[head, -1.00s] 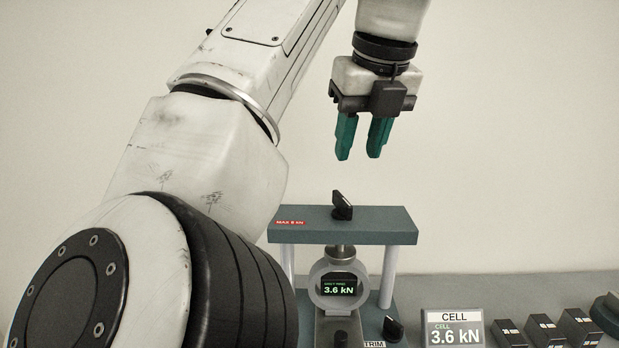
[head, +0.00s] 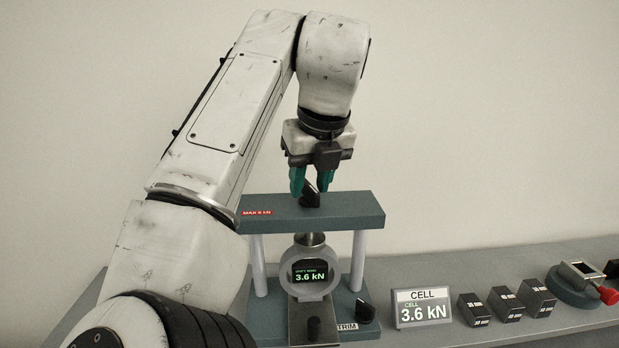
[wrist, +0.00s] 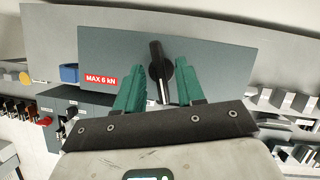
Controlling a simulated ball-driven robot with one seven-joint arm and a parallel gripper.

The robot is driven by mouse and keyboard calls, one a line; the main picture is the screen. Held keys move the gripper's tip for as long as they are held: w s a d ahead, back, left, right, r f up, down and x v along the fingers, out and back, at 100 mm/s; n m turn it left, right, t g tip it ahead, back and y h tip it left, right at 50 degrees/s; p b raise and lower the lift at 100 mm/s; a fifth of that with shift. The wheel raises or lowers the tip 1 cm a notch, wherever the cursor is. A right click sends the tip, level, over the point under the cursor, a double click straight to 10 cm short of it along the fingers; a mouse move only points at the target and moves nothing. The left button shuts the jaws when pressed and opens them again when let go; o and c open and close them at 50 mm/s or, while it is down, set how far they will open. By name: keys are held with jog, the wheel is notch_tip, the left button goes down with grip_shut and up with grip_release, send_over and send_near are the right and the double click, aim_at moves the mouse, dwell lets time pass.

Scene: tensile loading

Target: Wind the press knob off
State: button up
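The black press knob (head: 311,199) sits on top of the press crossbeam (head: 350,205). My gripper (head: 310,190) is lowered over the knob, with its green fingers pointing down on either side of it. In the wrist view the knob (wrist: 158,62) shows between the two green fingers (wrist: 160,72), its bar running roughly along the fingers. A gap shows on both sides, so the gripper looks open. Whether the fingertips are level with the knob's grip is hard to tell. The round press gauge (head: 311,272) below the beam reads 3.6 kN.
A red MAX 6 kN label (head: 256,213) is on the beam. A black trim knob (head: 364,312) is on the press base. A CELL display (head: 422,310) reads 3.6 kN. Several dark blocks (head: 505,303) stand to its right, then a round fixture with a red knob (head: 607,296).

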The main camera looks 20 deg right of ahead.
grip_shut()
dwell(0.4)
jog(key=shift+n+p, duration=0.3)
jog(key=shift+p, duration=0.05)
jog(key=n+p, duration=0.1)
jog(key=n+y+p, duration=0.1)
jog(key=p, duration=0.1)
jog(key=shift+d+r+n, duration=0.15)
jog(key=shift+r+n, duration=0.1)
jog(key=shift+n, duration=0.05)
jog(key=n+y+p, duration=0.1)
jog(key=n+p, duration=0.2)
jog(key=p, duration=0.1)
jog(key=shift+w+r+n+g+p, duration=0.1)
jog(key=shift+n+g+p, duration=0.2)
jog(key=shift+g, duration=0.1)
jog(key=shift+d+n+y+p, duration=0.1)
jog(key=shift+n+y+p, duration=0.4)
jog(key=shift+n+p, duration=0.35)
jog(key=shift+w+f+n+g+y+p, duration=0.1)
jog(key=shift+f+n+g+y+p, duration=0.15)
jog(key=shift+n, duration=0.3)
jog(key=shift+f+n+g+y+p, duration=0.15)
jog(key=shift+n+p, duration=0.15)
jog(key=shift+n, duration=0.2)
